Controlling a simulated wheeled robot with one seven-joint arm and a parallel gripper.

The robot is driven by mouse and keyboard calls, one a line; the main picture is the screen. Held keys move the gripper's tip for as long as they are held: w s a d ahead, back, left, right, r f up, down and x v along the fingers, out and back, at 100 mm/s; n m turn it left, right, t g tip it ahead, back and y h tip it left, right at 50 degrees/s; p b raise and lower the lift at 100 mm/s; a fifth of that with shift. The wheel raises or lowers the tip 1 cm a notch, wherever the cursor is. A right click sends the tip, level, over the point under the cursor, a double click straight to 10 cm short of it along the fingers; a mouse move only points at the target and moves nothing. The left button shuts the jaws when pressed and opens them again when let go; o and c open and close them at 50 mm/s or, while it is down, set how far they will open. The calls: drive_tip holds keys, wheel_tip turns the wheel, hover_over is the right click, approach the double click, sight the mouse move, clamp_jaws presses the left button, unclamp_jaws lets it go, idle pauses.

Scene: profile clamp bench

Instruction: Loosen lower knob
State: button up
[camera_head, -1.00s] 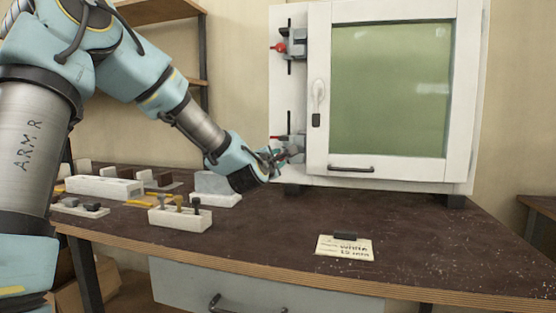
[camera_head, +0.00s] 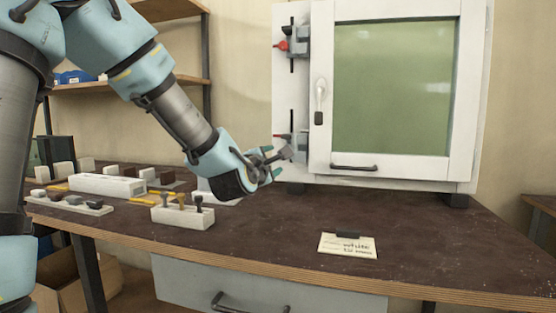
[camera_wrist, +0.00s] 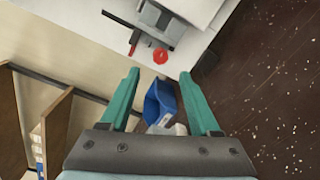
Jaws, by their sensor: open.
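The lower clamp (camera_head: 303,146) is a grey fixture on the white panel left of the cabinet door; a thin red bar (camera_head: 281,136) sticks out to its left. In the wrist view the grey clamp (camera_wrist: 160,24) is at the top, with the round red lower knob (camera_wrist: 160,56) on its near side. My gripper (camera_head: 273,173) is just left of and below the lower clamp. In the wrist view its teal fingers (camera_wrist: 159,78) are open and empty, with the knob beyond the tips and apart from them. The head view does not clearly show the knob behind my gripper.
An upper clamp (camera_head: 300,43) with a red knob (camera_head: 282,45) is above. The white cabinet (camera_head: 466,100) stands on the dark bench (camera_head: 270,232). A holder with several pegs (camera_head: 183,215) and a label card (camera_head: 347,246) lie in front. A blue bin (camera_wrist: 161,103) shows between the fingers.

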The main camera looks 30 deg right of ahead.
drive_tip(key=v, duration=0.3)
drive_tip(key=shift+s+a, duration=0.1)
drive_tip(key=shift+s, duration=0.05)
idle(0.4)
